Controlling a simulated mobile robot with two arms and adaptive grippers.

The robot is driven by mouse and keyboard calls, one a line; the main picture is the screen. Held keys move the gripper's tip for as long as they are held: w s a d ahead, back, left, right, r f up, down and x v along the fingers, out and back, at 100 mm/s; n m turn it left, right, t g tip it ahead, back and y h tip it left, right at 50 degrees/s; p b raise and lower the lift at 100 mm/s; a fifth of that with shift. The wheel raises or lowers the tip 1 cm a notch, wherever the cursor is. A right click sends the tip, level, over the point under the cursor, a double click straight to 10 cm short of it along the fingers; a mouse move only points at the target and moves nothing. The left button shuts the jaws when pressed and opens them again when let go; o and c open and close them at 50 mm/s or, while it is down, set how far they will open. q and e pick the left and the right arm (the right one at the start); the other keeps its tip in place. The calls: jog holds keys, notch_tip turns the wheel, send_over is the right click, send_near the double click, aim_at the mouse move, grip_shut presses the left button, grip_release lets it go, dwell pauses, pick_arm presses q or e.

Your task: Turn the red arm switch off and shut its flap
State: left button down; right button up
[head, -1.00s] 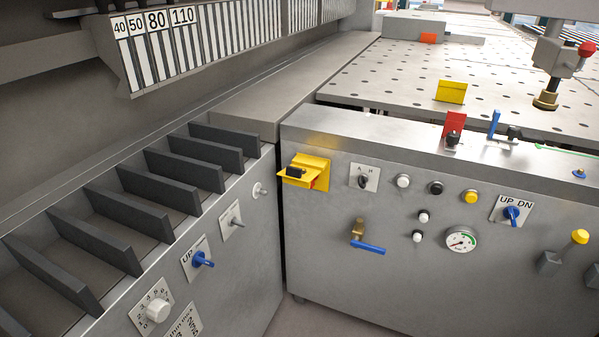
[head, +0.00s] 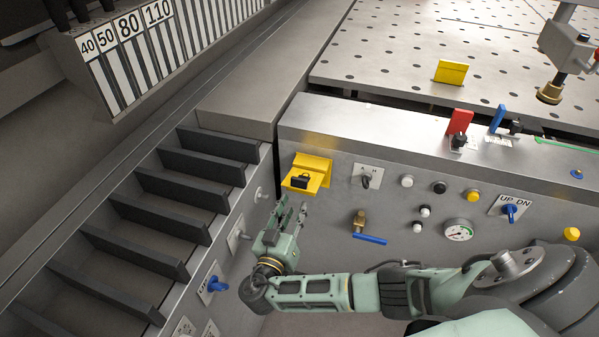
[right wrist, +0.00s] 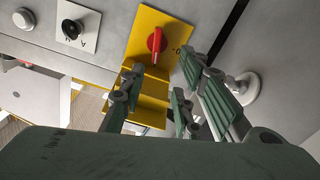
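A red flap (head: 460,121) stands raised on the console's top edge, with a black toggle (head: 458,142) at its foot. In the right wrist view a red rotary knob (right wrist: 156,40) shows on a yellow plate (right wrist: 172,29), beside a "0" mark. My right gripper (head: 291,209) is open and empty, just below the yellow housing and well left of the red flap. In the right wrist view its fingers (right wrist: 165,92) are apart. My left gripper is out of view.
A blue-handled valve (head: 369,239), a black selector (head: 366,181), several buttons and a gauge (head: 458,230) stick out from the console front. A blue lever (head: 497,118) stands right of the red flap. Dark slotted dividers (head: 175,186) lie at left.

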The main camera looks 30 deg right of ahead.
jog(key=p+x, duration=0.1)
jog(key=x, duration=0.9)
jog(key=shift+d, duration=0.4)
jog(key=shift+r, duration=0.1)
grip_shut()
